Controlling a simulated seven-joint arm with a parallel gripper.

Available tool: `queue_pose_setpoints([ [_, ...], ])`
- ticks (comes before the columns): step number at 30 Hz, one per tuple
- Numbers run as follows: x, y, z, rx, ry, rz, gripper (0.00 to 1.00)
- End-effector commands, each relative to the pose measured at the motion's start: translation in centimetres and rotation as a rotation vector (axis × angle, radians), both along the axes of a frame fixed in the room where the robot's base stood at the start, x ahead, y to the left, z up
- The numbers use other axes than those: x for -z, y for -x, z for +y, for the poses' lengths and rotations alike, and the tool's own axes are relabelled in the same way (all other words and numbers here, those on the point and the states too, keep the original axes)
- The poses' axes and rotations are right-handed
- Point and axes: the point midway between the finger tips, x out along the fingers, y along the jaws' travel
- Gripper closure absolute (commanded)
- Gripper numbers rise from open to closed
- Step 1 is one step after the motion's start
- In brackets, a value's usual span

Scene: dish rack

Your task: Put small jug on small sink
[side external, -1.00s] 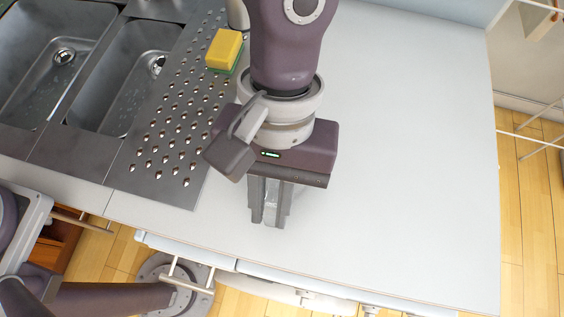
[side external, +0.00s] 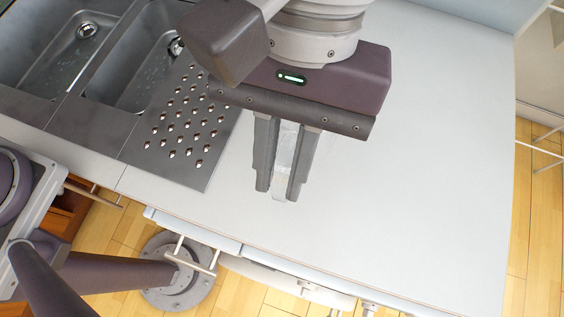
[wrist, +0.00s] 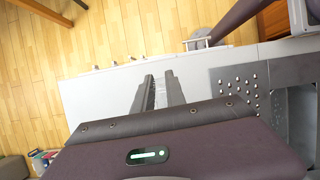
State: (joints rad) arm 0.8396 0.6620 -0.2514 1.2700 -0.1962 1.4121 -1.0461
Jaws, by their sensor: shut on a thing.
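My gripper (side external: 278,190) is shut on a small clear glass object, which I take as the small jug (side external: 286,150). The fingers hide its sides, and its full shape is hard to make out. It is held above the pale counter, right of the sink unit. In the wrist view the jug (wrist: 150,97) shows faintly between the fingers of my gripper (wrist: 158,78). The metal sink unit has two basins, a left basin (side external: 65,60) and a right basin (side external: 130,85). Both look empty, and I cannot tell surely which is smaller.
A studded metal drainboard (side external: 160,155) lies between the right basin and the counter (side external: 430,150). The counter's visible area to the right of my gripper is clear. Drawers with handles (side external: 195,255) run below its front edge.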

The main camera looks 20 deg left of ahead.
Motion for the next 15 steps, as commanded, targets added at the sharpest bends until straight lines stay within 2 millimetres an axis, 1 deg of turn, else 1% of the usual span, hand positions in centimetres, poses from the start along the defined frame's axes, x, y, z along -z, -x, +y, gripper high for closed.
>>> queue_pose_setpoints([
  [1, -0.6, 0.0, 0.0, 0.001, 0.001, -0.001, 1.0],
  [4, -1.2, 0.0, 0.0, 0.001, 0.0, 0.0, 1.0],
  [11, -1.2, 0.0, 0.0, 0.001, -0.001, 0.0, 1.0],
  [13, -1.1, -0.3, 0.2, -0.001, 0.0, -0.001, 1.0],
  [15, -1.0, -1.4, 0.7, -0.004, -0.001, -0.003, 1.0],
])
